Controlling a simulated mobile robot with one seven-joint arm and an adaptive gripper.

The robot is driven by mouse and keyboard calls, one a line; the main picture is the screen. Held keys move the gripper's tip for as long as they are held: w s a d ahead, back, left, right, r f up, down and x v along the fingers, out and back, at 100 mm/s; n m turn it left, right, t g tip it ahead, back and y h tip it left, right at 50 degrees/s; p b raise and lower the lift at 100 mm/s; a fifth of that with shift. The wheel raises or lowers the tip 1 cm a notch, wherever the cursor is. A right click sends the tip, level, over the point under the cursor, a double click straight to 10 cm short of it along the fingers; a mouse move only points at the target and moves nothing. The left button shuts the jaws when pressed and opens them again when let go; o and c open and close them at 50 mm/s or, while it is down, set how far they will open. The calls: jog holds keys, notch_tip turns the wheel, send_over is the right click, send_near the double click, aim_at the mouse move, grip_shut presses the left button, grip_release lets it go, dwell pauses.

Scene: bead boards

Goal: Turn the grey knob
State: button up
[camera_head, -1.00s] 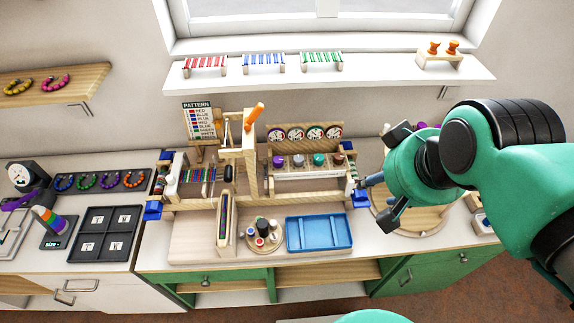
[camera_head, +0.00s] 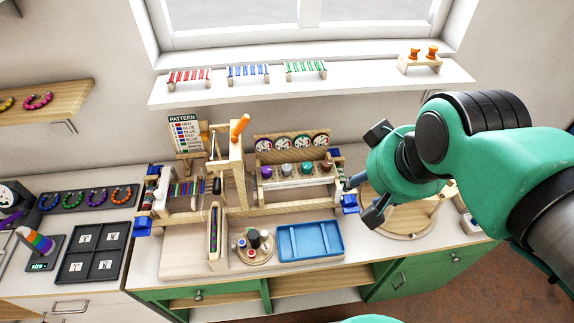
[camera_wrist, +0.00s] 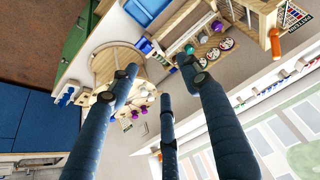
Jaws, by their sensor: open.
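The grey knob (camera_head: 286,169) is second from the left in a row on a wooden stand, between a purple knob (camera_head: 266,171) and a teal knob (camera_head: 306,168). A brown knob (camera_head: 326,165) is at the right end. Round dials (camera_head: 291,143) stand above the row. My gripper (camera_head: 362,178) is open and empty, to the right of the stand and apart from the knobs. In the wrist view my gripper (camera_wrist: 160,80) has its fingers spread, with the teal knob (camera_wrist: 190,48) near one fingertip.
A wooden post with an orange handle (camera_head: 240,127) rises left of the knobs. A blue tray (camera_head: 310,241) and a round caddy of cups (camera_head: 255,246) are in front. A round wooden board (camera_head: 405,222) lies below my gripper. A shelf (camera_head: 360,88) hangs above.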

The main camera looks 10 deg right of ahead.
jog(key=w+a+r+g+p, duration=0.1)
jog(key=w+a+p, duration=0.15)
jog(key=w, duration=0.75)
jog(key=m+g+p, duration=0.3)
jog(key=g+p, duration=0.1)
jog(key=p, duration=0.3)
send_over(287, 167)
notch_tip(287, 167, down, 15)
jog(key=shift+f, duration=0.15)
jog(key=shift+f, duration=0.1)
notch_tip(287, 167, down, 14)
jog(key=shift+r, duration=0.2)
jog(key=c, duration=1.2)
